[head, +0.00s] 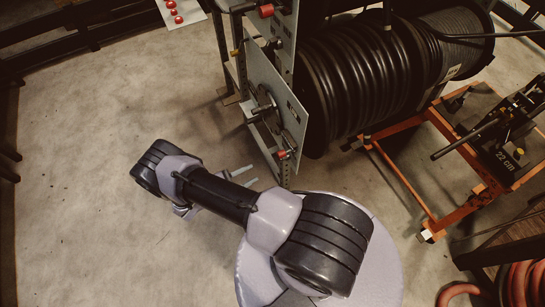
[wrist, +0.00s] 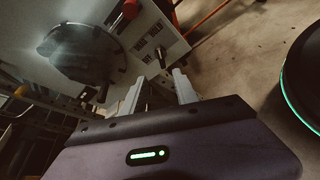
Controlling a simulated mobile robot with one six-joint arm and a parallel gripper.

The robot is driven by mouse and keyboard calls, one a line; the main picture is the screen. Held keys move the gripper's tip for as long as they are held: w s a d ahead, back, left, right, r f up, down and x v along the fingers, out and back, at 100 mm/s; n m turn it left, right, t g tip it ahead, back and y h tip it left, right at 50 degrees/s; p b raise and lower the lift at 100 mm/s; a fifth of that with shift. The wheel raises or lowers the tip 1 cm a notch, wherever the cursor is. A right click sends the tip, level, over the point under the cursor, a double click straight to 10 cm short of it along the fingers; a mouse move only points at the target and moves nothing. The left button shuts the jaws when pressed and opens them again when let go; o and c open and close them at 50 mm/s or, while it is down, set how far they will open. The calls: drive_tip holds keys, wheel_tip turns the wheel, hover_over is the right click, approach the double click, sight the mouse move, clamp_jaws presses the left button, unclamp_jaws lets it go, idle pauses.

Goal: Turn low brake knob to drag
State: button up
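The lower grey panel (head: 262,80) stands at the front of the hose reel rack. It carries a round dark flange (head: 266,106) and a small red-tipped knob (head: 284,154) near its bottom corner. In the wrist view the panel shows a dark round flange (wrist: 82,52), a red knob (wrist: 130,9) at the top and a small dark knob (wrist: 162,57) near a corner. My gripper (head: 254,173) is open and empty, left of the panel's bottom corner. In the wrist view the dark knob appears just beyond and between its fingertips (wrist: 158,75), apparently untouched.
A big black hose reel (head: 360,80) stands behind the panels. An upper panel has another red knob (head: 266,11). An orange-framed cart (head: 440,165) stands to the right, with red hose (head: 520,285) at bottom right. The concrete floor at left (head: 90,130) is clear.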

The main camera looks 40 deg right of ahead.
drive_tip(key=b+x, duration=0.3)
drive_tip(key=x, duration=1.2)
drive_tip(key=shift+d+b, duration=0.3)
drive_tip(key=shift+b, duration=0.1)
drive_tip(key=shift+s+f, duration=0.1)
clamp_jaws()
